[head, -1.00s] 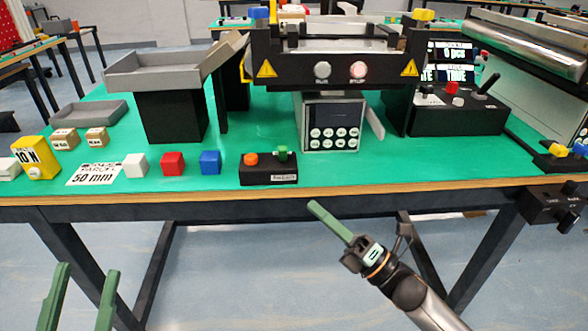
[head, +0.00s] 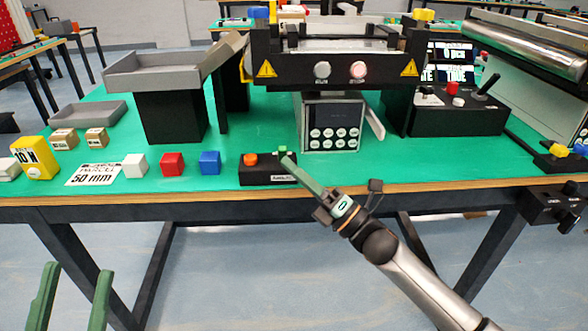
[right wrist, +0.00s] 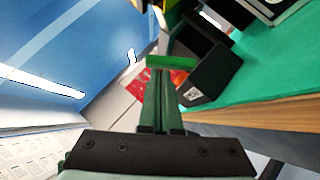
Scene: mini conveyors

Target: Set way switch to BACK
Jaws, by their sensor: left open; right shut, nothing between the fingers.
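A small black switch box (head: 255,178) stands at the table's front edge, with an orange button (head: 250,159) and a green switch lever (head: 283,150) on top. The label on its front is too small to read. My right gripper (head: 288,162) is shut and empty, its fingertips close in front of the green lever and partly covering it. I cannot tell whether they touch. In the right wrist view the shut fingers (right wrist: 160,68) point toward the black box (right wrist: 212,72). My left gripper (head: 77,267) is open and empty at the lower left, below the table.
Blue (head: 210,162), red (head: 173,164) and white (head: 134,165) cubes stand left of the box. A panel with a joystick (head: 455,122) is at the right. A knob box (head: 553,205) hangs from the front edge. The green tabletop (head: 345,172) right of the switch box is clear.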

